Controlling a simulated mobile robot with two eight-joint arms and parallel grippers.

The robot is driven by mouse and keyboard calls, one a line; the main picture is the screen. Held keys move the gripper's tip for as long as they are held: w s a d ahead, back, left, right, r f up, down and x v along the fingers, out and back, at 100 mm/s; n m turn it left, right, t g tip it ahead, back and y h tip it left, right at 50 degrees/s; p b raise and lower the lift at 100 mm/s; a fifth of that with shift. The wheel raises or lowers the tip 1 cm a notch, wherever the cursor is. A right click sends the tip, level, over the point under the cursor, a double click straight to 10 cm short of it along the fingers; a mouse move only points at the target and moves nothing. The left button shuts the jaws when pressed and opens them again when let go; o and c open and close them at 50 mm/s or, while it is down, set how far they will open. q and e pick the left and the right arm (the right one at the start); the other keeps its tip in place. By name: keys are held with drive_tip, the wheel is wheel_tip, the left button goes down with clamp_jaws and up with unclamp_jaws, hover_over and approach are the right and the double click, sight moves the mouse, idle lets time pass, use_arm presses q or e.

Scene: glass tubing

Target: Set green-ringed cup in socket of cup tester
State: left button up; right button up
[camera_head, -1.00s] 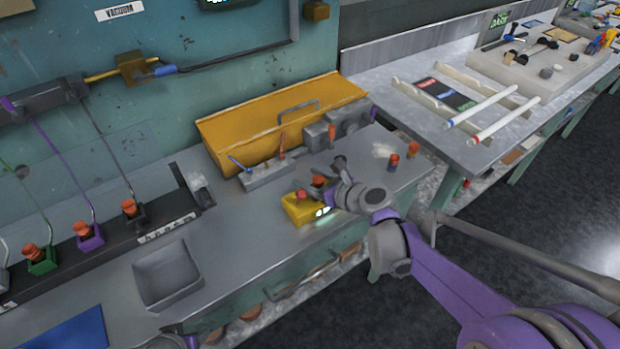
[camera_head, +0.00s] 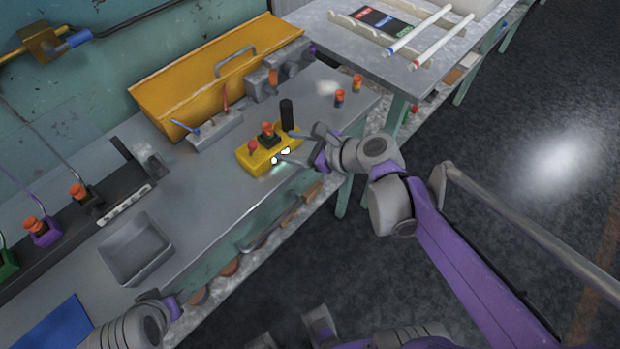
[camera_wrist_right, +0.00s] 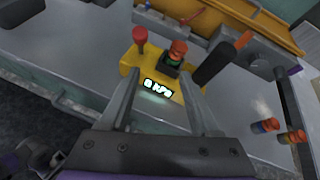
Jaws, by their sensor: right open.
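The cup tester is a yellow box (camera_head: 254,161) with a red knob on its left and a lit display on its front; it also shows in the right wrist view (camera_wrist_right: 128,66). An orange-topped cup (camera_head: 267,128) stands upright in the tester's dark socket. In the right wrist view the cup (camera_wrist_right: 178,48) shows a green band below its orange top. My right gripper (camera_head: 291,146) is open and empty, at the tester's front right, apart from the cup. In the right wrist view its two fingers (camera_wrist_right: 162,88) frame the display. My left gripper's fingers are not visible.
A black upright cylinder (camera_head: 287,114) stands just behind the tester's right side. A yellow tray (camera_head: 200,85) and a grey rack (camera_head: 215,132) lie behind. A grey bin (camera_head: 135,248) is at left.

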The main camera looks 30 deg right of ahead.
drive_tip(key=s+f+n+g+h, duration=0.3)
drive_tip(key=s+n, duration=0.5)
drive_tip(key=n, duration=0.5)
drive_tip(key=s+f+n+g+h, duration=0.3)
drive_tip(key=s+f+n, duration=0.3)
drive_tip(key=n, duration=0.8)
drive_tip(key=s, duration=0.2)
drive_tip(key=shift+s+a+f, duration=0.15)
drive_tip(key=shift+s+f, duration=0.15)
drive_tip(key=shift+s, duration=0.1)
